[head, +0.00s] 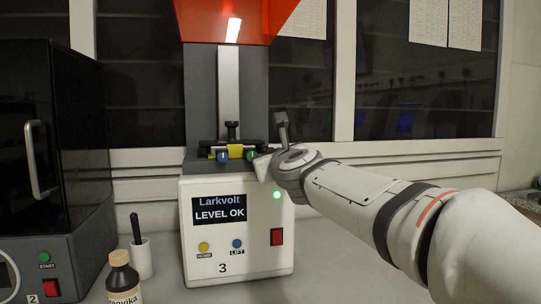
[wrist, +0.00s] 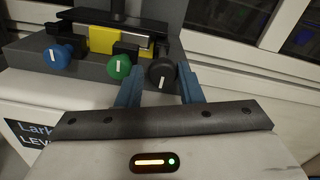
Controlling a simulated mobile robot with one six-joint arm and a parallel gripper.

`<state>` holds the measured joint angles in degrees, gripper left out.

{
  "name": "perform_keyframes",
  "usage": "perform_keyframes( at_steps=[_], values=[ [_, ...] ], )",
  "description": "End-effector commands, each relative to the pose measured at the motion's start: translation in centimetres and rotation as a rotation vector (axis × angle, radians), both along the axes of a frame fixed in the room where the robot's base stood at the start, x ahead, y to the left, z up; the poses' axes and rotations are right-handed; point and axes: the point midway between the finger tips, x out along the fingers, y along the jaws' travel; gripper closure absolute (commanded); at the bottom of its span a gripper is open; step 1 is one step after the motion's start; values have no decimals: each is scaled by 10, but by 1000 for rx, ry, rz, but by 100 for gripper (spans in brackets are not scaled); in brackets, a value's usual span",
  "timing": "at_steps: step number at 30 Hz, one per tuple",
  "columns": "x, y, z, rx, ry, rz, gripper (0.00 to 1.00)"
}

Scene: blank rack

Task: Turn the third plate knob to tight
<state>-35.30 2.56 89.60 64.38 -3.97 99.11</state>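Three plate knobs stand in a row on the front of the machine numbered 3. In the wrist view the blue knob (wrist: 57,54) is at left, the green knob (wrist: 119,67) in the middle and the black third knob (wrist: 161,74) at right. Each has a white pointer line, and the black knob's line looks near upright. My gripper (wrist: 159,82) is open, its two blue fingers pointing toward the black knob, one on either side in the picture. Contact cannot be told. The head view shows the blue knob (head: 223,156) and green knob (head: 252,155); my gripper hides the black one.
Machine 3's screen (head: 219,209) reads "LEVEL OK". A yellow block (wrist: 104,40) sits above the knobs. A black cabinet (head: 60,150) stands at left. A brown bottle (head: 123,277) and a white cup (head: 140,259) stand on the bench between them.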

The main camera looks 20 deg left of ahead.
Motion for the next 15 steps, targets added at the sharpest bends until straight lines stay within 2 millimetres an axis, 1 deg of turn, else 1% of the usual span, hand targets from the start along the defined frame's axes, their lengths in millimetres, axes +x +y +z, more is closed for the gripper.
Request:
perform_keyframes(
  at_steps=[10, 13, 15],
  values=[
    [-3, -2, 4, 3, -5, 0, 65],
    [-11, -7, 4, 4, -6, -1, 65],
    [-20, -13, 4, 3, -7, -1, 65]
  ],
)
